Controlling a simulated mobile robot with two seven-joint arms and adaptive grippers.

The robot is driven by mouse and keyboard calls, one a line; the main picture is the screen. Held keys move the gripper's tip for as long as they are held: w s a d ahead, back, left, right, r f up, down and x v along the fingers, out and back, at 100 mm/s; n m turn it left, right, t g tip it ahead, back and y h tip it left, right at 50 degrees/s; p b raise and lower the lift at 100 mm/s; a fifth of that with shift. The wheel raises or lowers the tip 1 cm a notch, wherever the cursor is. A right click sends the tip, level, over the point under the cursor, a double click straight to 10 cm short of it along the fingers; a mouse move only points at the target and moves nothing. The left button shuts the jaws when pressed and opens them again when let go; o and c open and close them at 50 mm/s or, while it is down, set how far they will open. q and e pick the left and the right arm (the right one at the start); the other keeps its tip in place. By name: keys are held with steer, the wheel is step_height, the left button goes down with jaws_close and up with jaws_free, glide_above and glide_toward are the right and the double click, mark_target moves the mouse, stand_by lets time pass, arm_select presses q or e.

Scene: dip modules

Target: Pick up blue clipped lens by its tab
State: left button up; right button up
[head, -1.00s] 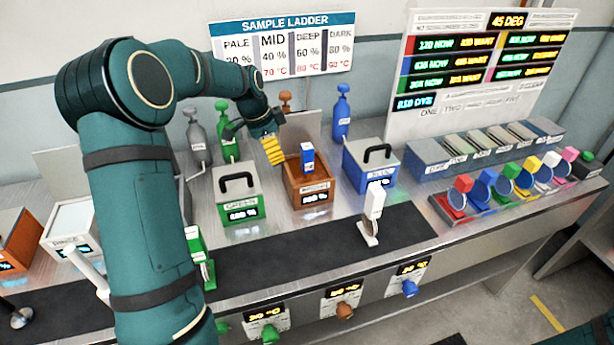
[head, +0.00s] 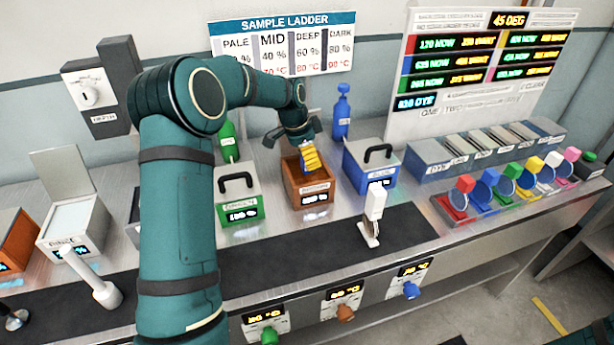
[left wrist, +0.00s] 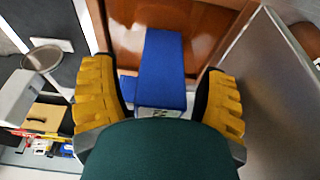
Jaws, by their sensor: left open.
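The blue clipped lens stands in the open brown bath (head: 293,184), and its blue tab (left wrist: 163,68) sticks up. In the head view the gripper hides nearly all of the tab. My left gripper (head: 310,158) reaches down over the bath from behind. In the left wrist view its yellow fingers (left wrist: 160,105) are open, one on each side of the tab, with a gap on both sides. The lens's lower part is hidden. My right gripper is not in view.
A lidded green bath (head: 237,197) stands left of the brown bath, and a lidded blue bath (head: 370,167) stands right. A white clip-like piece (head: 371,215) stands on the dark strip (head: 300,243) in front. Several coloured clips with lenses (head: 508,189) are racked at right.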

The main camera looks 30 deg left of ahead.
arm_select(q)
steer(key=shift+f, duration=0.3)
steer(key=shift+r, duration=0.1)
jaws_close()
